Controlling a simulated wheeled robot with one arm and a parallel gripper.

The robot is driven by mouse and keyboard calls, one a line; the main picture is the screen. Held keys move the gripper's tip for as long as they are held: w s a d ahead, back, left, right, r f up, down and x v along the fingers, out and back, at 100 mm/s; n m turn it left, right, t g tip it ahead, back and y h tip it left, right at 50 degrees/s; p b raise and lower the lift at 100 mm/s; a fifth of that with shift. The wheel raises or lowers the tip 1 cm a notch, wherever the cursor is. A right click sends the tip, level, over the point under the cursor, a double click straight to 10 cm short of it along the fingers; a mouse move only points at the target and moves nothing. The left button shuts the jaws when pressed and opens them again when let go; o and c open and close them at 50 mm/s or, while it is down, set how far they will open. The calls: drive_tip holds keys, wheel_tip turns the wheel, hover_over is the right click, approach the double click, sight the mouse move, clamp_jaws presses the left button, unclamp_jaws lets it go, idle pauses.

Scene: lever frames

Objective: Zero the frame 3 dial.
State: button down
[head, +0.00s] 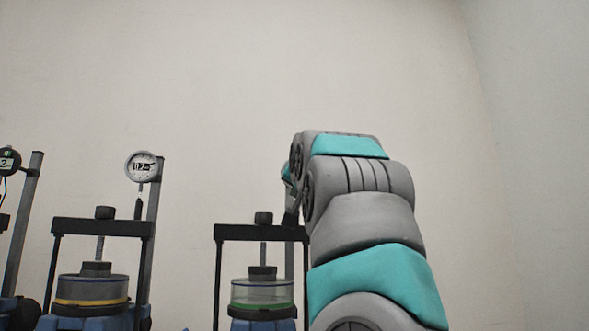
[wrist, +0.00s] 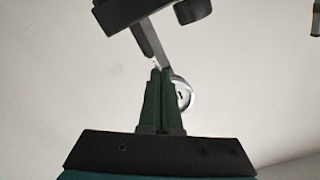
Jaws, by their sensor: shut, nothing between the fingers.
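In the wrist view, my gripper (wrist: 160,72) is shut and empty, with its two dark green fingers together. A round pale dial (wrist: 185,96) shows just to the right of the fingers and is partly hidden by them. I cannot tell whether they touch. In the head view, the right-hand lever frame (head: 252,233) holds a clear cell with a green ring (head: 262,309). Its dial is hidden behind my arm, and my fingertips are hard to make out there. No frame number is readable.
The middle frame (head: 103,228) has a cell with a yellow ring and a white round dial (head: 141,167) on a grey post (head: 154,215). At the left edge, another dial (head: 9,160) is cut off. In the wrist view, a dark crossbar (wrist: 135,10) lies beyond the fingertips.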

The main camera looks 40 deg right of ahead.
drive_tip(key=shift+w+d, duration=0.3)
drive_tip(key=shift+w, duration=0.25)
drive_tip(key=shift+r+p, duration=0.35)
drive_tip(key=shift+p, duration=0.05)
